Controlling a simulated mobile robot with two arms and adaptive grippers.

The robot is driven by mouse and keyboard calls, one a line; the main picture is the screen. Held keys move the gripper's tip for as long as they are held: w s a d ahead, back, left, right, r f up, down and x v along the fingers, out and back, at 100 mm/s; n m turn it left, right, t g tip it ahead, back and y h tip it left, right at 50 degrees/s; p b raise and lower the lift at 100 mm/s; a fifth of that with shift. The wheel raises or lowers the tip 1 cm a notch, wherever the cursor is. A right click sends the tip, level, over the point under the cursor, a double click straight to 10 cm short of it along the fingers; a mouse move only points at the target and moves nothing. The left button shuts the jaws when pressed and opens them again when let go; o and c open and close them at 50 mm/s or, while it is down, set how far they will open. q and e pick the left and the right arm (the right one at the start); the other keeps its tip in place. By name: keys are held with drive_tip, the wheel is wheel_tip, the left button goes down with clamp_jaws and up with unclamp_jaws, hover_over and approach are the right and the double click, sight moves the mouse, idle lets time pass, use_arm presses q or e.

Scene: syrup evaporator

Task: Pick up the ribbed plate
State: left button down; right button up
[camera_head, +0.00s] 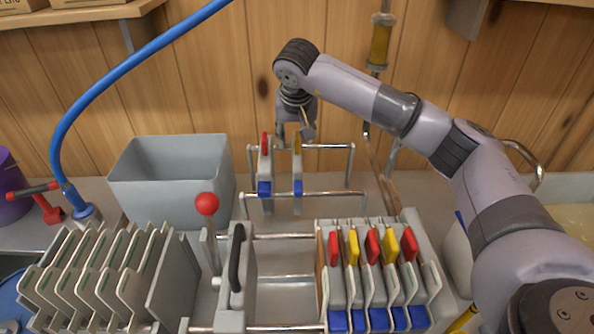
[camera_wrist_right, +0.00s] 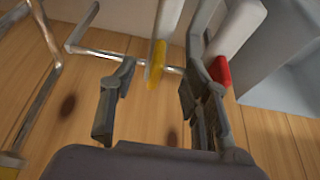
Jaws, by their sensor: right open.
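Two thin upright plates hang on a small metal rail rack at the back: a red-tabbed plate (camera_head: 266,170) and a yellow-tabbed plate (camera_head: 298,170), both with blue lower corners. I cannot tell from their faces which is ribbed. My right gripper (camera_head: 296,137) is open over the yellow-tabbed plate. In the right wrist view, the yellow tab (camera_wrist_right: 156,64) lies between the open fingers (camera_wrist_right: 157,95), apart from both, and the red tab (camera_wrist_right: 222,71) is outside, beside the right-hand finger. My left gripper is out of view.
A grey bin (camera_head: 170,178) stands left of the rail rack (camera_head: 330,194). In front is a press with grey plates (camera_head: 100,275) at left, a red-knobbed lever (camera_head: 207,205), and several tabbed plates (camera_head: 372,285) at right. A blue hose (camera_head: 130,72) arches at left. The wooden wall is behind.

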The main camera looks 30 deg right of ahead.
sight(296, 139)
drive_tip(key=x, duration=0.3)
drive_tip(key=p+x, duration=0.2)
drive_tip(key=x, duration=0.3)
drive_tip(key=shift+s+d, duration=0.1)
drive_tip(key=shift+f, duration=0.2)
drive_tip(key=shift+c, duration=0.3)
clamp_jaws()
drive_tip(key=shift+r, duration=0.1)
idle(0.3)
